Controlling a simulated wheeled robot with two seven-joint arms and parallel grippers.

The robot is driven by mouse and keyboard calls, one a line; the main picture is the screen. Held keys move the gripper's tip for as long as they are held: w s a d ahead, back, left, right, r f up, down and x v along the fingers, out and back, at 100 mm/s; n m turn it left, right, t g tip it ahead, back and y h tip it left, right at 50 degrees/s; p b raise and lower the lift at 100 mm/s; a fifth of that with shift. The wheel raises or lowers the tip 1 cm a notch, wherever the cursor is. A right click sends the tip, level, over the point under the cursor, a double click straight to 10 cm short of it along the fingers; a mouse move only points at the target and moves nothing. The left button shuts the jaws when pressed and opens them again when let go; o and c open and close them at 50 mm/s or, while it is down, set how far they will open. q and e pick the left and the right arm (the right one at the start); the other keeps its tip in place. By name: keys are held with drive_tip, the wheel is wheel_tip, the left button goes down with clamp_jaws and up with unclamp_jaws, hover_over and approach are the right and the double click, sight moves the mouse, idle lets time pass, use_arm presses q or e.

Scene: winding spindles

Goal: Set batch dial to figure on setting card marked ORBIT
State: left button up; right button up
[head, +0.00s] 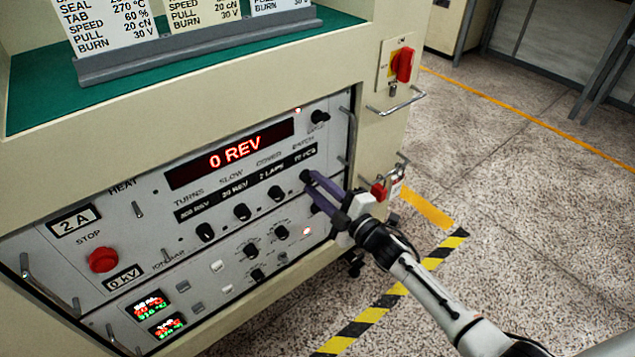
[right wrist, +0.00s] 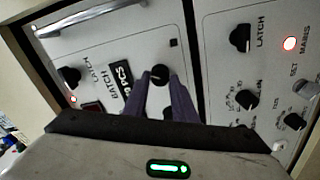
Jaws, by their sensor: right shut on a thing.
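The batch dial (head: 307,176) is a small black knob at the right end of the row of dials on the grey panel. It also shows in the right wrist view (right wrist: 160,74). Its window (head: 302,155) reads a figure in PCS; the first digit is too small to be sure of. My right gripper (head: 313,180) has its purple fingers closed around the batch dial; in the right wrist view the fingertips (right wrist: 168,82) sit at its sides. Three setting cards (head: 205,30) stand in a grey holder; their headings are cut off, so I cannot tell which is ORBIT. My left gripper is out of view.
The other dials, such as the cover dial (head: 276,193), sit left of the batch dial. The red display (head: 235,152) reads 0 REV. A red stop button (head: 103,259), metal handles (head: 397,101) and a red-yellow switch (head: 402,65) stand out from the machine.

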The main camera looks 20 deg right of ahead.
drive_tip(key=m+p, duration=0.1)
drive_tip(key=m, duration=0.3)
drive_tip(key=shift+r, duration=0.1)
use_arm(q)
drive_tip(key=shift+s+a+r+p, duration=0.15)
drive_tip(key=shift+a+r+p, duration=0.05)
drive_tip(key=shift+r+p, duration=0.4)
use_arm(e)
drive_tip(key=shift+m, duration=2.2)
drive_tip(key=o, duration=1)
drive_tip(key=shift+o, duration=0.2)
drive_tip(key=shift+s+d+p, duration=0.2)
drive_tip(key=shift+s+p, duration=0.15)
drive_tip(key=shift+s, duration=0.1)
use_arm(q)
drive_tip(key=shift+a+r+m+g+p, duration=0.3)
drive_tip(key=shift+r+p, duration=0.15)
drive_tip(key=shift+p, duration=0.65)
use_arm(e)
drive_tip(key=v, duration=0.9)
